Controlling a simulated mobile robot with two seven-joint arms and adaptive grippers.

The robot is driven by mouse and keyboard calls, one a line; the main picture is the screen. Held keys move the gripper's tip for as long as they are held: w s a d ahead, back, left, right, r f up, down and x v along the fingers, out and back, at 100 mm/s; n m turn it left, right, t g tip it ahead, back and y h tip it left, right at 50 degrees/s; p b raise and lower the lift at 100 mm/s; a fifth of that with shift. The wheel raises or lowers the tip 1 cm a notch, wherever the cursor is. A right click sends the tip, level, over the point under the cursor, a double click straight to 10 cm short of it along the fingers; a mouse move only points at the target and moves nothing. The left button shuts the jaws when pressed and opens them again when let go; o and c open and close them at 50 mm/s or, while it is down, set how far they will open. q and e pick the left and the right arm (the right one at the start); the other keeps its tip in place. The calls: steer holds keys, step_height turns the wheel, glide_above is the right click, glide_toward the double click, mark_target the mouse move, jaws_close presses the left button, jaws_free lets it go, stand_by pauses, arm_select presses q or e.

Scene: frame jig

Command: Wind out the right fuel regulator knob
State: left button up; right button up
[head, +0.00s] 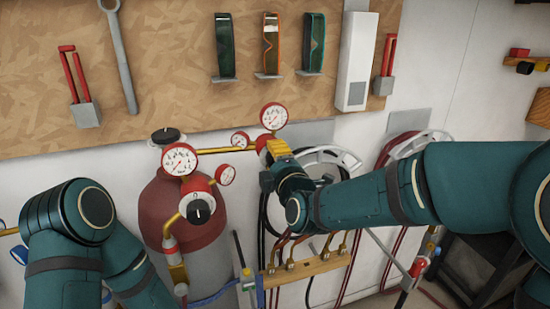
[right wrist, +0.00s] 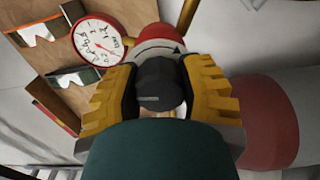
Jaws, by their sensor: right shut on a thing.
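The right regulator has a large red-rimmed gauge (head: 273,116) and red body on a brass pipe. My right gripper (head: 275,153) covers its knob in the head view. In the right wrist view the black knob (right wrist: 160,92) sits between the yellow fingers of my right gripper (right wrist: 158,72), which are shut on it. The red-and-white regulator body (right wrist: 158,38) is just beyond, with a dark curved arrow on its white face. The left regulator's black knob (head: 202,211) faces forward, untouched. My left arm shows at the lower left; its gripper is out of frame.
A red-topped cylinder (head: 165,208) stands beneath the left regulator. A hose reel (head: 345,158) hangs behind my right arm. A brass manifold with hoses (head: 305,268) is below. Goggles (head: 270,45), a wrench (head: 120,55) and strikers hang on the board above.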

steer(key=o, duration=1.2)
steer(key=shift+o, duration=0.2)
steer(key=v, duration=1.2)
